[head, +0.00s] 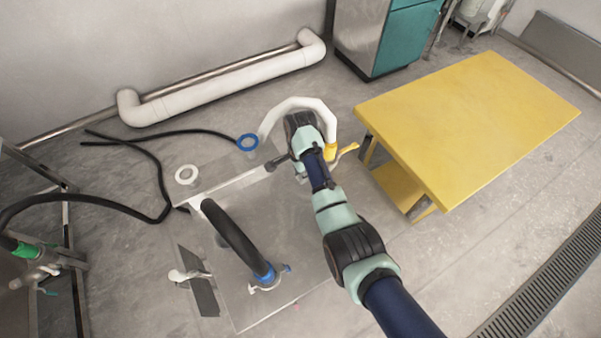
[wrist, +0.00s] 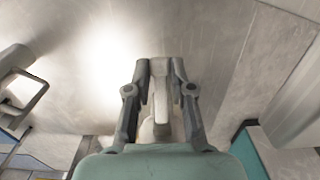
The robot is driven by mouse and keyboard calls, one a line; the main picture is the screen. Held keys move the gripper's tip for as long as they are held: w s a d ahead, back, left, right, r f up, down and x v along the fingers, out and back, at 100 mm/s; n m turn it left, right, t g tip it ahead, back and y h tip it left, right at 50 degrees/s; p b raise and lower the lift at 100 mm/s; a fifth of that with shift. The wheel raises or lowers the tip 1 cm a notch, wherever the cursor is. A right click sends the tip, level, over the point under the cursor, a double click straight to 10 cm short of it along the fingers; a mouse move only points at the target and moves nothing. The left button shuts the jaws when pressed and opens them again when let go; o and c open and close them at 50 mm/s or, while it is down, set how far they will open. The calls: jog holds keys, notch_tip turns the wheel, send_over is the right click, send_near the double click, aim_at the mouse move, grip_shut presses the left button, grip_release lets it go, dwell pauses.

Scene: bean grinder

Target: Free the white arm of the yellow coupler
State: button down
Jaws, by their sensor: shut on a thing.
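The white arm (head: 297,104) is a curved white pipe arching over the far end of the metal table. Its right end meets the yellow coupler (head: 331,152), which has a yellow lever (head: 348,150) sticking out to the right. My gripper (head: 271,166) is left of the coupler, near the table's far edge. In the wrist view my gripper (wrist: 160,72) is shut on a pale narrow piece (wrist: 161,88) between its fingers. I cannot tell what this piece belongs to. My wrist hides part of the area under the white arm.
A black hose (head: 235,240) with a blue coupler (head: 264,272) lies on the metal table (head: 300,250). A yellow table (head: 470,120) stands close on the right.

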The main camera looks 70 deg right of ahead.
jog(key=shift+s+r+t+y+p, duration=0.1)
jog(key=shift+r+t+y+p, duration=0.25)
jog(key=shift+r+p, duration=0.6)
jog(key=shift+f+t+y+p, duration=0.15)
jog(key=shift+t+y+p, duration=0.45)
jog(key=shift+y, duration=0.25)
jog(key=c, duration=1)
grip_release()
jog(key=v, duration=1.2)
